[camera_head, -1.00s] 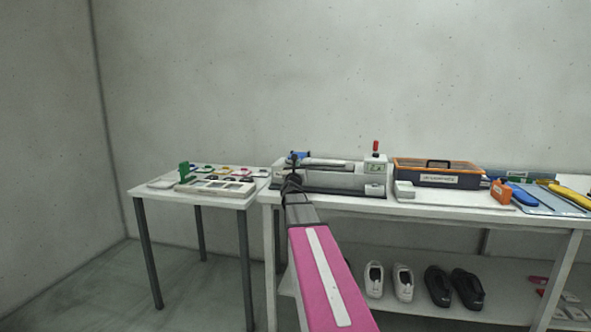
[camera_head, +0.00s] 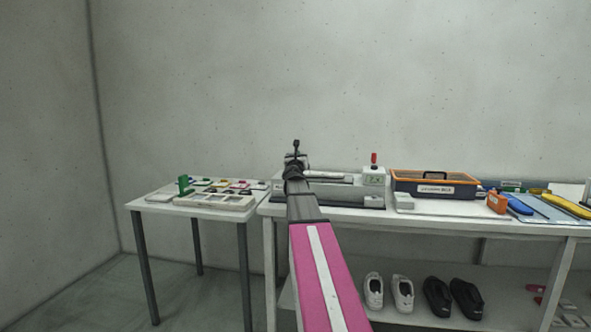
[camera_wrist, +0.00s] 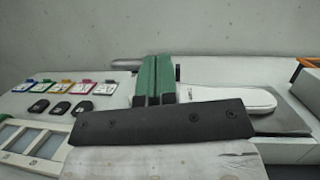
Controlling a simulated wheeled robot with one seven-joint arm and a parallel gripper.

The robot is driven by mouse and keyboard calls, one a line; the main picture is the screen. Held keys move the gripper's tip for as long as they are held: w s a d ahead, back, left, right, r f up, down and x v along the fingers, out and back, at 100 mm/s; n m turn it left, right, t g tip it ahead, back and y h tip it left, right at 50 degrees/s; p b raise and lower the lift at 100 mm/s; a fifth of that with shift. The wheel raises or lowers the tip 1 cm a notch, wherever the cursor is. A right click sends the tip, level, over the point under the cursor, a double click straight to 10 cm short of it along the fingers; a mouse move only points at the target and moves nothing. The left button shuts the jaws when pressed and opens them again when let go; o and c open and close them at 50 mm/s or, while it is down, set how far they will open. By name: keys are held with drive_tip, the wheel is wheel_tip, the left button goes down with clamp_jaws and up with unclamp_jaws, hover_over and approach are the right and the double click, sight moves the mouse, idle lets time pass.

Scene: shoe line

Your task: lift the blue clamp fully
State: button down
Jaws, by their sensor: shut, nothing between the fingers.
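The blue clamp does not show in either current view. In the head view my gripper (camera_head: 296,149) and wrist stand in front of the left end of the grey-white machine (camera_head: 330,190), where blue showed earlier, and may hide it. In the wrist view my gripper (camera_wrist: 155,64) shows as two green fingers close together, shut and empty, above a dark crossbar. Beyond and to the right of the fingers lies a pale, rounded, shoe-shaped plate (camera_wrist: 240,97) on the machine. I cannot tell how far the fingers are from the clamp.
A side table (camera_head: 150,205) at left holds coloured tags and a divided tray (camera_head: 215,201). On the main bench stand a red-knobbed unit (camera_head: 373,176), an orange-rimmed box (camera_head: 436,187) and an orange block (camera_head: 497,202). Shoes (camera_head: 438,297) sit on the lower shelf. The wall behind is bare.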

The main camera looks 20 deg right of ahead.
drive_tip(key=w+d+r, duration=0.6)
drive_tip(key=w+r, duration=0.3)
drive_tip(key=r, duration=0.1)
drive_tip(key=shift+d+r, duration=0.1)
idle(0.6)
